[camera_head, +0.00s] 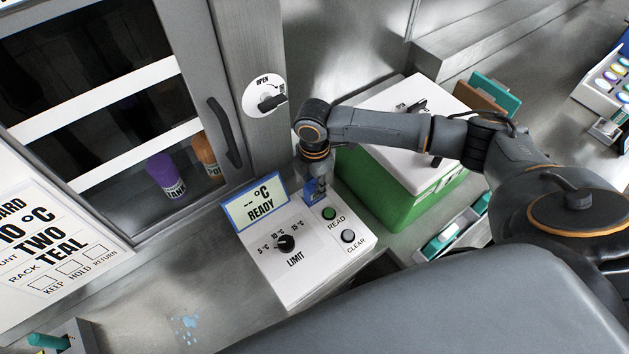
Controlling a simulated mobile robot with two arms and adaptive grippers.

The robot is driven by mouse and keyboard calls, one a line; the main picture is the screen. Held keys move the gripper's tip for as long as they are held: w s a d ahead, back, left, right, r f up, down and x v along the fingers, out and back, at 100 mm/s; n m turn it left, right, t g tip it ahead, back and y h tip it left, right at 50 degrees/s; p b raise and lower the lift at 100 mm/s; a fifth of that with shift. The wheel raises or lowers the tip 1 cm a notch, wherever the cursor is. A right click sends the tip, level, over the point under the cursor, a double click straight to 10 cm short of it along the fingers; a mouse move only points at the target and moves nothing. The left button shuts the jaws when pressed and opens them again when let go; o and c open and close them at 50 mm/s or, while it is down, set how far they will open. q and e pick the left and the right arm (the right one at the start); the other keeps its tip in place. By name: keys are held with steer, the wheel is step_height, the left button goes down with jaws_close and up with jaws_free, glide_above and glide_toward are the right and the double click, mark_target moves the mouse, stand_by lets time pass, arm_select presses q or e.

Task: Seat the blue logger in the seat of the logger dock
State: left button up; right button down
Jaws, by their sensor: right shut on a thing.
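The logger dock (283,270) is a white box on the steel bench, with a blue-framed display reading "-- °C READY", a black LIMIT knob (285,243), a green READ button (329,213) and a grey CLEAR button (348,236). My right gripper (317,178) points down over the dock's back right corner, shut on the blue logger (315,191). The logger is partly covered by the fingers and sits at or just above the dock's top, right of the display. The seat is hidden under it, so I cannot tell whether the logger is fully in. My left gripper is not in view.
A green box with a white lid (385,185) stands close right of the dock. A glass-fronted cabinet (120,110) with a dark handle (224,135) is at the left, with a latch dial (266,101) beside it. Bare bench lies left of the dock, with a small blue spill (186,327).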

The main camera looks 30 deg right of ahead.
steer(key=c, duration=1.1)
jaws_free()
steer(key=shift+f, duration=0.15)
steer(key=shift+o, duration=0.2)
step_height(320, 180, up, 11)
steer(key=b, duration=0.2)
steer(key=shift+b, duration=0.3)
steer(key=shift+r, duration=0.7)
